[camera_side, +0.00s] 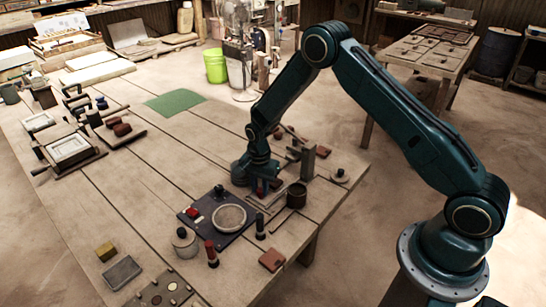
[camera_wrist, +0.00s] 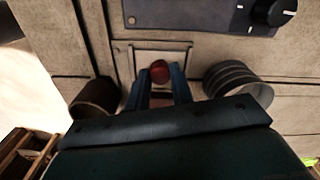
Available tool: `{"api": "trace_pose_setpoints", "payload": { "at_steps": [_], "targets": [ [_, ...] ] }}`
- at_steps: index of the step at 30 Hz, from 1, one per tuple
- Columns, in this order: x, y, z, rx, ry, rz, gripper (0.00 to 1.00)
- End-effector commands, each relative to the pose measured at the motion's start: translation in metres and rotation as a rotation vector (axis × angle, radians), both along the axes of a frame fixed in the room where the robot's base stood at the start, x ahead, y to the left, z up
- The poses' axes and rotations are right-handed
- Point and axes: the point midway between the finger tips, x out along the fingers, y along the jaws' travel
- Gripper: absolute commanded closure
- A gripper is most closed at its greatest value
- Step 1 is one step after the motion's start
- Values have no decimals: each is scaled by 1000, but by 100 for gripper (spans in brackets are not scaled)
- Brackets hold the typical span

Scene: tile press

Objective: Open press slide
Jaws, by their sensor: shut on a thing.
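My gripper (camera_side: 262,188) reaches down to the table's right part in the side view. In the wrist view its two blue fingers (camera_wrist: 162,88) stand on either side of a round red knob (camera_wrist: 160,72) and are shut on it. A thin rectangular frame, seemingly the press slide's track (camera_wrist: 160,48), lies flat around and beyond the knob. In the side view this frame (camera_side: 262,203) shows only partly beside my gripper, which hides most of the knob. How far the slide is open cannot be told.
A dark panel (camera_wrist: 200,12) with a black dial (camera_wrist: 270,12) lies just beyond the frame. A brown cup (camera_side: 297,194) and a grey ribbed cylinder (camera_wrist: 232,80) stand close on either side of my gripper. A red-handled tool (camera_side: 211,254) stands nearer the camera.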

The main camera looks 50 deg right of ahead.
Motion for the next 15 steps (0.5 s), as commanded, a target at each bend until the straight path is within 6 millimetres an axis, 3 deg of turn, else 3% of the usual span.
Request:
{"api": "trace_pose_setpoints", "payload": {
  "at_steps": [9,10,12,15],
  "targets": [
    [0,2,0,0,-1,0,100],
    [0,2,0,0,-1,0,72],
    [0,1,0,0,-1,0,58],
    [0,1,0,0,-1,0,55]
  ]
}}
